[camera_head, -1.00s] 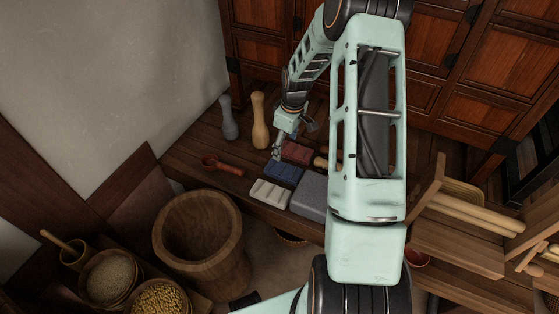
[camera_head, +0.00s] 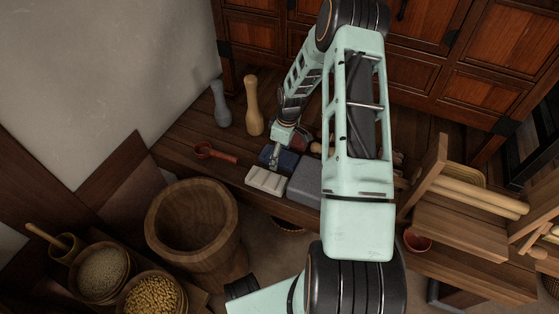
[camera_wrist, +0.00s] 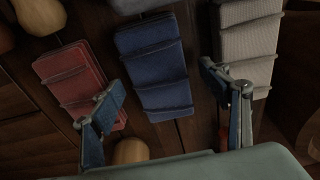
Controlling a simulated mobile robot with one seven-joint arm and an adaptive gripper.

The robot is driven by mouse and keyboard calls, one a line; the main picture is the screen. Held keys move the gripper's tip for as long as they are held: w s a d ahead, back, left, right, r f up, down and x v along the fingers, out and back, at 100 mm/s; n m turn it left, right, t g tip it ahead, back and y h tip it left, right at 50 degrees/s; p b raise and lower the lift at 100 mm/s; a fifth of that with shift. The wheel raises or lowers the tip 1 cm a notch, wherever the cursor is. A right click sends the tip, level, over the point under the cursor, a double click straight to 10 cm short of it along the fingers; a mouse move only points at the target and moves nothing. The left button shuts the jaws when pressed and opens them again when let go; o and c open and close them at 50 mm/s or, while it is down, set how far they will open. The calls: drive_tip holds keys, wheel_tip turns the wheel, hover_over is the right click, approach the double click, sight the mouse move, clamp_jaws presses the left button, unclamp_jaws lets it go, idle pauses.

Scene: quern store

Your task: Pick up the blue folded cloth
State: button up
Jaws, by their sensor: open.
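The blue folded cloth (camera_wrist: 158,68) lies on the wooden bench between a red folded cloth (camera_wrist: 75,82) and a cream folded cloth (camera_wrist: 248,45) in the wrist view. In the head view the blue cloth (camera_head: 287,160) is partly covered by my gripper (camera_head: 274,158). My gripper (camera_wrist: 168,110) is open and empty in the wrist view, with one finger at the red cloth's side and the other near the cream cloth. The blue cloth lies in the gap between the fingers, beyond their tips in the picture. I cannot tell the height of the fingers above it.
A grey block (camera_head: 306,180) sits right of the cream cloth. Two bottle-like pestles, grey (camera_head: 220,105) and tan (camera_head: 254,108), stand at the back left. A red ladle (camera_head: 215,153) lies left of the cloths. A large wooden tub (camera_head: 193,222) stands in front of the bench.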

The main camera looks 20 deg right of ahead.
drive_tip(key=shift+f, duration=0.5)
drive_tip(key=shift+w+r, duration=0.1)
drive_tip(key=c, duration=1.3)
drive_tip(key=shift+c, duration=0.2)
